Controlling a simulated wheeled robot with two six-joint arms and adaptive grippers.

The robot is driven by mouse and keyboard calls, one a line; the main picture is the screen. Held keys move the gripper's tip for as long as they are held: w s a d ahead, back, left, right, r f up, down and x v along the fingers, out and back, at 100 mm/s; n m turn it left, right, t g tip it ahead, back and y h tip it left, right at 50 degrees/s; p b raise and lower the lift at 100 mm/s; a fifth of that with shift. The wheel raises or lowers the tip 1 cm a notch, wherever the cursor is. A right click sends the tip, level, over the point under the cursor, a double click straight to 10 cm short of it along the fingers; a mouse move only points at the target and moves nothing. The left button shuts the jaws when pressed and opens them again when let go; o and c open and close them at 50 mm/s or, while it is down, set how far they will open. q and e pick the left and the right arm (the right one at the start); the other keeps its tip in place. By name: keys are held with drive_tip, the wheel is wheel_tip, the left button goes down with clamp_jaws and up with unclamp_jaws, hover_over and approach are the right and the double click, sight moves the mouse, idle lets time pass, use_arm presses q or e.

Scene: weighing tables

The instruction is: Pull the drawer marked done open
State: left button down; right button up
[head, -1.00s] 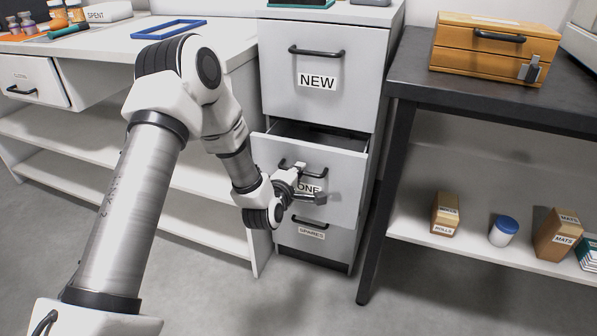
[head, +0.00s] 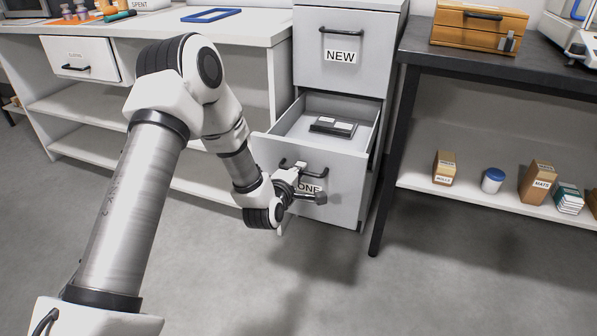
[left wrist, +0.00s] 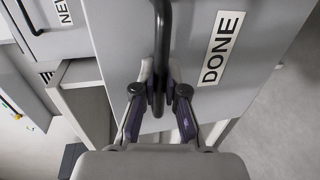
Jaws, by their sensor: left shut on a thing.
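The drawer marked DONE (head: 343,182) stands well out from the grey cabinet in the head view, with dark flat items (head: 332,126) lying inside. Its label is partly covered by my gripper there and reads in full in the left wrist view (left wrist: 221,48). My left gripper (head: 304,193) is at the drawer's front. In the left wrist view its fingers (left wrist: 159,100) are shut on the dark bar handle (left wrist: 163,40), one finger on each side. My right gripper is not in view.
The drawer marked NEW (head: 342,50) above is shut. A dark-topped table (head: 420,64) with a wooden box (head: 478,27) stands at the right, its leg near the cabinet. A white bench (head: 240,38) stands at the left. The floor in front is clear.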

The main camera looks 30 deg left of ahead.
use_arm(q)
drive_tip(key=shift+s, duration=0.25)
drive_tip(key=c, duration=1.2)
unclamp_jaws()
drive_tip(key=shift+d, duration=0.1)
drive_tip(key=v, duration=1.2)
